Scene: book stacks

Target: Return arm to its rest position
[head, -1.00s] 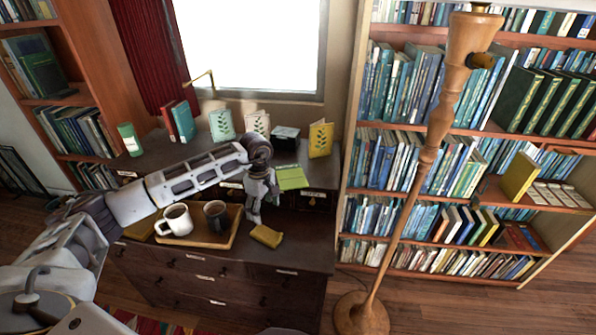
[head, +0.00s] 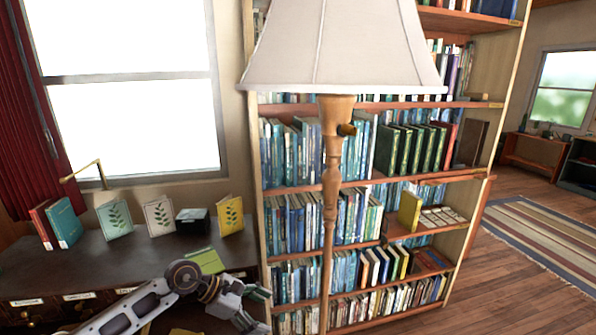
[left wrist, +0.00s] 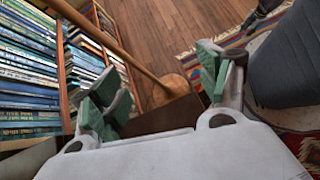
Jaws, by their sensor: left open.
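My left arm comes in low from the left in the head view. Its gripper (head: 256,308) hangs at the right end of the dark dresser (head: 120,262), near the lamp pole. In the left wrist view the two green-padded fingers of this gripper (left wrist: 157,95) are spread wide with nothing between them. Past them I see wood floor, the round lamp base (left wrist: 172,88) and a dark brown edge. My right gripper is in neither view.
A floor lamp (head: 330,190) stands close to the gripper, before a full bookshelf (head: 262,200). Books, including a yellow one (head: 230,214), stand on the dresser by the window. Open wood floor (head: 500,285) and a striped rug (head: 550,235) lie to the right.

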